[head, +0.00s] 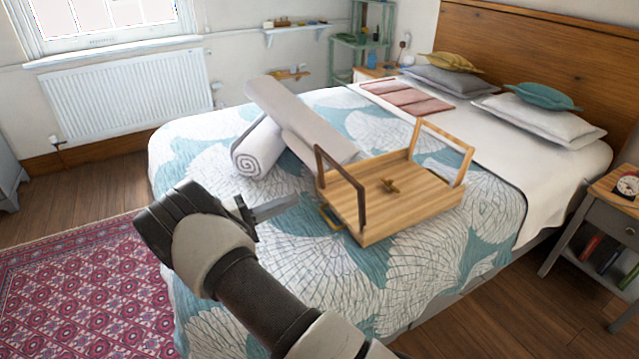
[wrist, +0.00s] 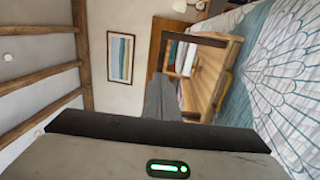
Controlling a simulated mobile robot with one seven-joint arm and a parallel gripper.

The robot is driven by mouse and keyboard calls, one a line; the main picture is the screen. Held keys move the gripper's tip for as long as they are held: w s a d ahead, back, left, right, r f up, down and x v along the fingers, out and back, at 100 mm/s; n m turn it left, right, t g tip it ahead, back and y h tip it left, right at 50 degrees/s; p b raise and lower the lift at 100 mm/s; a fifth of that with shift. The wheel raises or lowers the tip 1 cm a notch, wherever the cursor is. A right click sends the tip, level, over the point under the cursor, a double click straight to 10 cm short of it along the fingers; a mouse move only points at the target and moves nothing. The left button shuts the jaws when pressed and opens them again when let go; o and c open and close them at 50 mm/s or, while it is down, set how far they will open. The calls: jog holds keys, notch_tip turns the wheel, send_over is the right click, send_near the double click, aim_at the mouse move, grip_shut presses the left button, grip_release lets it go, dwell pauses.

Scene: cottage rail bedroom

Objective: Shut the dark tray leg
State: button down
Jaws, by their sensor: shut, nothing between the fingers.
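The wooden bed tray (head: 410,212) rests on the bed's patterned cover. Its dark leg (head: 362,208), a dark brown frame, stands up at the tray's left end. Its light leg (head: 446,135) stands up at the far right end. A small wooden piece (head: 388,186) sits mid-tray, and a handle (head: 328,217) shows at the left end. My gripper (head: 293,202) is shut and empty, left of the dark leg and apart from it, fingers pointing toward the tray. In the sideways wrist view, the tray (wrist: 205,88) is partly hidden behind the fingers (wrist: 160,100).
Pillows (head: 540,118) and a folded pink cloth (head: 408,97) lie farther back. A nightstand (head: 605,205) stands at right. The cover in front of the tray is clear.

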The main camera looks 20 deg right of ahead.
aim_at(345, 176)
jog(key=x, duration=1.3)
jog(key=shift+w+d+b, duration=0.3)
jog(key=shift+b, duration=0.05)
